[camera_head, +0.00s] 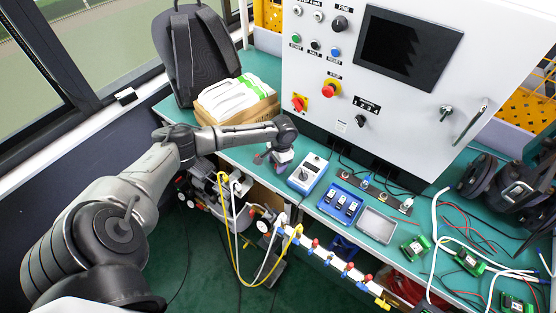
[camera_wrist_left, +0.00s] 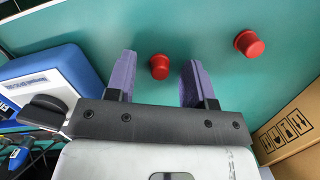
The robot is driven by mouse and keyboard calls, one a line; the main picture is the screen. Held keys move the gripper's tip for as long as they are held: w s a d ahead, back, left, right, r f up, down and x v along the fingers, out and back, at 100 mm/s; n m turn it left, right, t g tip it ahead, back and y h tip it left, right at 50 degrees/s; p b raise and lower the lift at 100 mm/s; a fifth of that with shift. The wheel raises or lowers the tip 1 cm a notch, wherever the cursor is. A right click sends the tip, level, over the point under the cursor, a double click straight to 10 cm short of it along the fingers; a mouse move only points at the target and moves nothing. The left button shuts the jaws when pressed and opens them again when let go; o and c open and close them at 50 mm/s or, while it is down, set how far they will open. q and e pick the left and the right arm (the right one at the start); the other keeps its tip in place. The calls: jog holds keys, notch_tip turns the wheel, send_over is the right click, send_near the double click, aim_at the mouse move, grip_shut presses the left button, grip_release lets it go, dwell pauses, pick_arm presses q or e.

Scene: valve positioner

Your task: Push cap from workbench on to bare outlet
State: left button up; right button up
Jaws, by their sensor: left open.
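Two red caps stand on the green workbench (camera_wrist_left: 225,85) in the left wrist view. One cap (camera_wrist_left: 159,67) shows between the two purple fingers of my left gripper (camera_wrist_left: 158,70), with a gap on each side. The other cap (camera_wrist_left: 248,43) is to the right, outside the fingers. My left gripper also shows in the head view (camera_head: 279,163), low over the workbench near its front edge; it is open and empty. A manifold pipe (camera_head: 330,258) with blue valves and red tops runs along the bench front. I cannot tell which outlet is bare. My right gripper is out of view.
A cardboard box (camera_head: 236,108) stands behind my left gripper. A blue-and-white device (camera_head: 307,174) is just to its right, with blue and grey trays beyond. The control cabinet (camera_head: 400,90) rises behind. Yellow (camera_head: 233,240) and white hoses hang in front of the bench.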

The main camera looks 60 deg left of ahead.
pick_arm(q)
jog(key=shift+c, duration=0.3)
grip_shut()
dwell(0.5)
